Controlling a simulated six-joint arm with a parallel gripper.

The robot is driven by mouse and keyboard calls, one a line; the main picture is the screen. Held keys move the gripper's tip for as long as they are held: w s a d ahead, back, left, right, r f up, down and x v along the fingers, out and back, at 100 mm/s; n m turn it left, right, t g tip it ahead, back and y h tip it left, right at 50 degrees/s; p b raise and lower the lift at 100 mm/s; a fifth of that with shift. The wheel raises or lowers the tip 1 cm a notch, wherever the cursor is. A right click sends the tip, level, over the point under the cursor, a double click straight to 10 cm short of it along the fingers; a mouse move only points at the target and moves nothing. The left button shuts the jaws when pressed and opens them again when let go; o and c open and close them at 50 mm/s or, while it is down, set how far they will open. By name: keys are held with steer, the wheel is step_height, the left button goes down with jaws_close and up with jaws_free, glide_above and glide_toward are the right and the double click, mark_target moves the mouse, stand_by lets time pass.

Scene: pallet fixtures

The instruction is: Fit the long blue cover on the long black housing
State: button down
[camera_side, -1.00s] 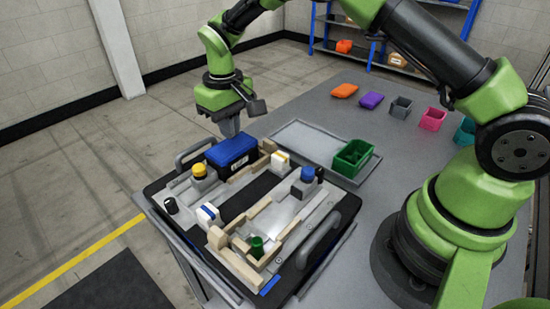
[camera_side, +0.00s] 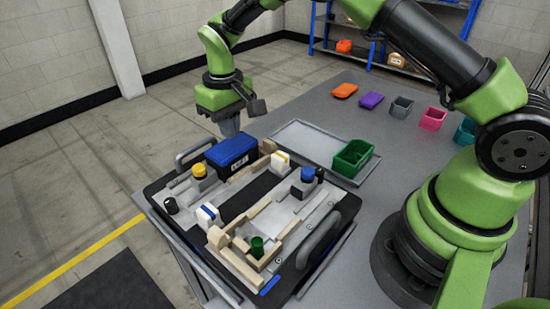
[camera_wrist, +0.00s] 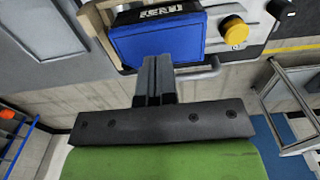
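The long blue cover (camera_side: 230,149) sits on top of the long black housing (camera_side: 241,164) at the back of the fixture board. The housing's dark side with white lettering shows below the cover, and also in the wrist view (camera_wrist: 160,13). The cover's flat blue top (camera_wrist: 157,42) fills the upper middle of the wrist view and looks level. My gripper (camera_side: 230,132) points down at the cover's far edge. Its two fingers (camera_wrist: 154,62) are together with nothing seen between them. The fingertips overlap the cover's edge in view; I cannot tell if they touch it.
Wooden rails, a yellow button (camera_side: 199,170), a blue button (camera_side: 307,174) and white blocks crowd the fixture board. Several coloured parts line the table behind.

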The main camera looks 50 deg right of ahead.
mark_target(231, 145)
steer(key=shift+f, duration=0.15)
steer(key=shift+f, duration=1)
steer(key=shift+f, duration=0.1)
stand_by(0.4)
steer(key=shift+r, duration=3.55)
